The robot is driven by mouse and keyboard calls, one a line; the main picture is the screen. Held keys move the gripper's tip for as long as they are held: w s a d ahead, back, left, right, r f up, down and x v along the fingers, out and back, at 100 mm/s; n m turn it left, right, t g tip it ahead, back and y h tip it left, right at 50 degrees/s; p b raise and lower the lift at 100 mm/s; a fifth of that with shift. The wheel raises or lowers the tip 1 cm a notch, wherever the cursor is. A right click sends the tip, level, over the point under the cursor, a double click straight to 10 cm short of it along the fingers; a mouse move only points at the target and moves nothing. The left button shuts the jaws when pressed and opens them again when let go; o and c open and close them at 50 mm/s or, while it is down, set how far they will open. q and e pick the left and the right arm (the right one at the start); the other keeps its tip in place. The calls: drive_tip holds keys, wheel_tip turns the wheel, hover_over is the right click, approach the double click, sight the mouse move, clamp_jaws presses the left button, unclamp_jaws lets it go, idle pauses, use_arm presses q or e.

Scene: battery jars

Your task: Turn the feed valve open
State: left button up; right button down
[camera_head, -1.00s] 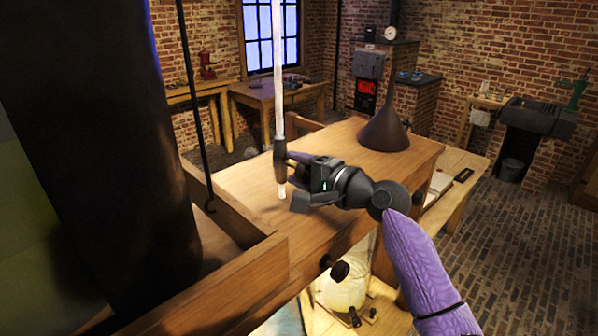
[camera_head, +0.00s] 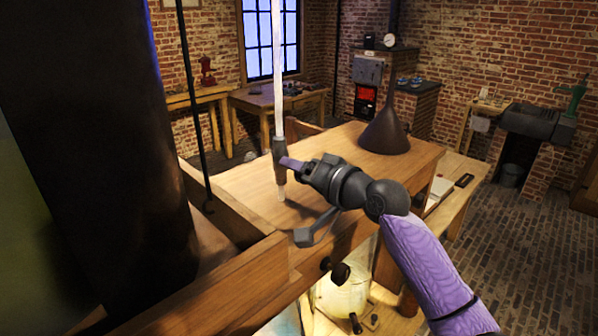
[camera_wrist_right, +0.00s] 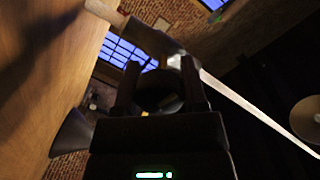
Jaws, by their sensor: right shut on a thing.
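The feed valve (camera_head: 279,158) appears as a dark fitting on an upright pale glass tube (camera_head: 278,70), above the wooden bench top. My right gripper (camera_head: 291,164) reaches it from the right and is shut on a part at the valve's side, seemingly its handle. In the right wrist view, the valve body (camera_wrist_right: 152,38) lies just beyond the fingers (camera_wrist_right: 160,78), with the pale tube (camera_wrist_right: 255,108) running to the lower right. The gripped part is mostly hidden between the fingers, so I cannot tell the handle's angle. My left gripper is not in view.
A large dark cylinder (camera_head: 95,150) fills the left, behind a wooden rail (camera_head: 215,290). A dark funnel (camera_head: 386,135) stands on the bench (camera_head: 420,158). A lit glass jar (camera_head: 345,293) sits lower, below a dark knob (camera_head: 341,273). The bench between valve and funnel is clear.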

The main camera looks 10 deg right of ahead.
drive_tip(key=shift+f+n, duration=0.15)
drive_tip(key=shift+n, duration=0.25)
drive_tip(key=shift+c, duration=0.7)
unclamp_jaws()
drive_tip(key=b+v, duration=0.2)
drive_tip(key=v, duration=0.7)
drive_tip(key=shift+s+d, duration=0.1)
drive_tip(key=shift+s, duration=0.05)
drive_tip(key=shift+s+d, duration=0.15)
drive_tip(key=shift+s, duration=0.1)
